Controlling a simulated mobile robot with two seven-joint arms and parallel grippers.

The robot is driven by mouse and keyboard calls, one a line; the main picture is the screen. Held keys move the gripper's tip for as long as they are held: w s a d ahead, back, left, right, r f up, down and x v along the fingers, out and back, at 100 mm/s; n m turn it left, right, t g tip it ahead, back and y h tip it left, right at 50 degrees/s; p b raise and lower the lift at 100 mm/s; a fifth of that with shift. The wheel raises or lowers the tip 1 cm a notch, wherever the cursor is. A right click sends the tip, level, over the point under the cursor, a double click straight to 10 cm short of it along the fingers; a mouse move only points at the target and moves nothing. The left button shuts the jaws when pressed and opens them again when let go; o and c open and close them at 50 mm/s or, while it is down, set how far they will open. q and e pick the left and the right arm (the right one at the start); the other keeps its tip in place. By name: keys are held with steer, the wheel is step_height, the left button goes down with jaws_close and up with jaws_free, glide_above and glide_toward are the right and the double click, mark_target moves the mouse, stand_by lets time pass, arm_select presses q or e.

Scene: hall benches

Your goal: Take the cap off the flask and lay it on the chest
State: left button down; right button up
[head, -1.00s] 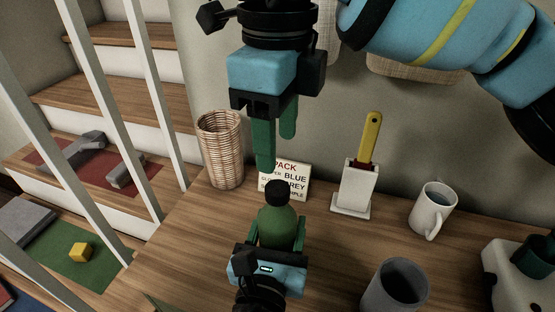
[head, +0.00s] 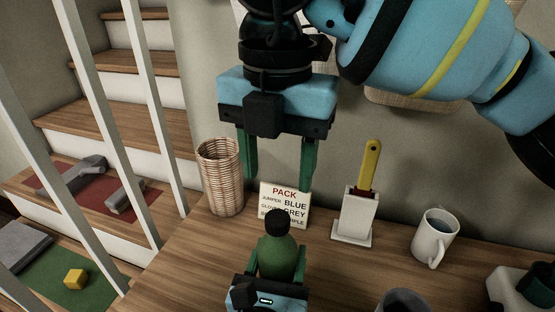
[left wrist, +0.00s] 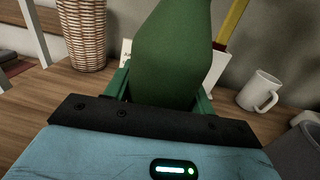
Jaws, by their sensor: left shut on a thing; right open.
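The green flask (head: 279,256) stands upright in the head view with its black cap (head: 277,222) on top. My left gripper (head: 277,268) is shut around the flask's body from the near side; the flask's green body (left wrist: 172,55) also fills the middle of the left wrist view, its top cut off. My right gripper (head: 279,180) is open and points down above the cap, its two green fingers spread wide and apart from it. The wooden chest top (head: 190,260) lies under and around the flask, with bare wood to the left.
A wicker basket (head: 220,178) stands behind left, beside a small printed sign (head: 285,202). A white holder (head: 354,213) with a yellow-handled brush (head: 371,165), a white mug (head: 435,238) and a grey cup (head: 405,301) stand to the right. White railings (head: 101,150) and stairs are at left.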

mark_target(278, 218)
steer(key=m, duration=0.4)
steer(key=shift+m, duration=0.4)
steer(key=m, duration=0.3)
steer(key=shift+m, duration=0.3)
steer(key=shift+f, duration=4.05)
steer(key=shift+c, duration=0.4)
steer(key=c, duration=1)
